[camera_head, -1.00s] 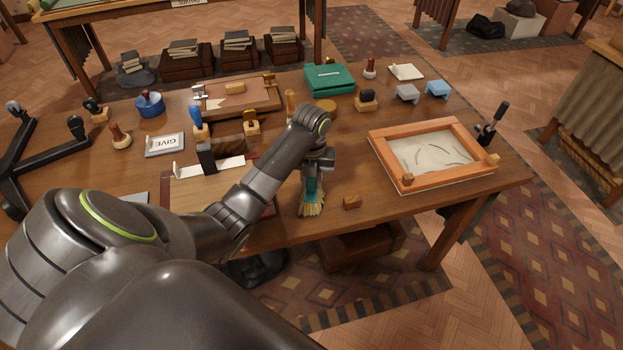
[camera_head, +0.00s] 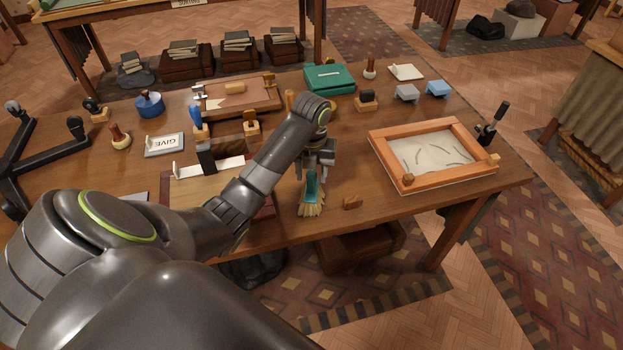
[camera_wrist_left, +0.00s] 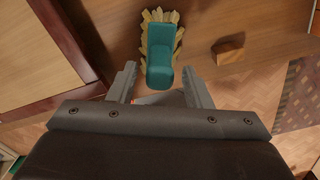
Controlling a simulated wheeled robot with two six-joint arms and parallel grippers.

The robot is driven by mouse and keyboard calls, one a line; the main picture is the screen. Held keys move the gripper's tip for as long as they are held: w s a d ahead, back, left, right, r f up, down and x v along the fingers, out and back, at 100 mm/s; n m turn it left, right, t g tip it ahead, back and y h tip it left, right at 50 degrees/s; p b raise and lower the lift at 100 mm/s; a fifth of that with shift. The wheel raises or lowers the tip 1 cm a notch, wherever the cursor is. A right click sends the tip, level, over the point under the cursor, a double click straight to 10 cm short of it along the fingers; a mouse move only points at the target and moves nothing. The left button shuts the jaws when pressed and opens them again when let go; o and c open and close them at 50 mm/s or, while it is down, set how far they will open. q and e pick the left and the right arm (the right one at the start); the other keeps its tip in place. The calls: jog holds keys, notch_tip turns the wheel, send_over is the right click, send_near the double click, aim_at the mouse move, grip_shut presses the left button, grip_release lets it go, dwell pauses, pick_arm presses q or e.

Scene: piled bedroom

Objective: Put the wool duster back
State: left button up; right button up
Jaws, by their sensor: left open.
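The duster, a teal-handled brush with a fan of yellow bristles (camera_head: 312,192), is on the table near its front edge. In the left wrist view the duster (camera_wrist_left: 160,50) has its bristles away from me and its handle end toward my gripper. My left gripper (camera_head: 318,160) is open, just behind the duster's handle end in the head view. In the left wrist view the fingers of my left gripper (camera_wrist_left: 160,86) stand apart on either side of the handle's near end. I cannot tell whether they touch it. My right gripper is not in view.
A small wooden block (camera_head: 352,202) lies just right of the duster. An orange-framed sand tray (camera_head: 385,155) stands further right. A dark-red board (camera_head: 180,195) lies left under my arm. Stamps and a teal box (camera_head: 330,79) stand behind. The table's front edge is close.

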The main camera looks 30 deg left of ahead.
pick_arm(q)
notch_tip(320, 180, up, 10)
jog(key=p, duration=0.8)
jog(key=shift+f, duration=0.25)
